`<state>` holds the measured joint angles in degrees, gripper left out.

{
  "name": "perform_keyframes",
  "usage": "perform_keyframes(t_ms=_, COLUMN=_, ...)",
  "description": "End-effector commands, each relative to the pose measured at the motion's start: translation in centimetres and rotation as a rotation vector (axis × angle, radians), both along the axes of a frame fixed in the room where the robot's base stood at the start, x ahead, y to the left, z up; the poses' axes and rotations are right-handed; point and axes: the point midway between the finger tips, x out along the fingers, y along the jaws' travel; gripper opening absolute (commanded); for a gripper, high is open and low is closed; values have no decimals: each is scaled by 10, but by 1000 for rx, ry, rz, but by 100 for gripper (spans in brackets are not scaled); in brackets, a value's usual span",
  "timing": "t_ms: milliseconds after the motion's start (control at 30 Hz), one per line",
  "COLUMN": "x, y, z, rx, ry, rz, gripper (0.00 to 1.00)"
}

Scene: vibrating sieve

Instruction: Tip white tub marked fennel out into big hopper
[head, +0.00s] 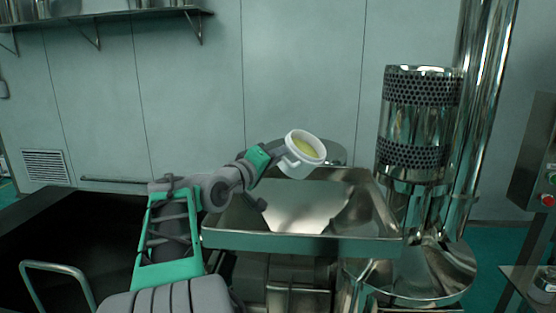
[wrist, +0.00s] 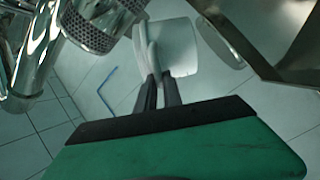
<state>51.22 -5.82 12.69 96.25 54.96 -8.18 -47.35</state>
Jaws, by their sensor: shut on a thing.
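A white tub (head: 293,166) is held at the far end of my arm, above the back part of the big steel hopper (head: 302,245). The tub is tilted, its mouth turned up and toward the camera, and yellowish-green contents show inside. No label can be read. My gripper (wrist: 157,85) is shut on the tub's side in the wrist view, where the tub (wrist: 177,48) shows as a pale wall beyond the fingers. The hopper's sloping inner walls look bare and shiny.
A tall steel column with a perforated cylinder (head: 418,115) stands right of the hopper; it also shows in the wrist view (wrist: 98,22). A wall shelf (head: 100,15) is at upper left. A dark surface (head: 70,235) lies left.

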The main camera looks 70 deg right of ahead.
Motion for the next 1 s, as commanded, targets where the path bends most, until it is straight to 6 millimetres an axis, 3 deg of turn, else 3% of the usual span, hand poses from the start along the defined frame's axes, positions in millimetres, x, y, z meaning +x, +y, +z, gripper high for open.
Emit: perform_keyframes(t_ms=1000, x=0, y=0, z=0, rx=-113, ry=-401, rz=1, gripper=0)
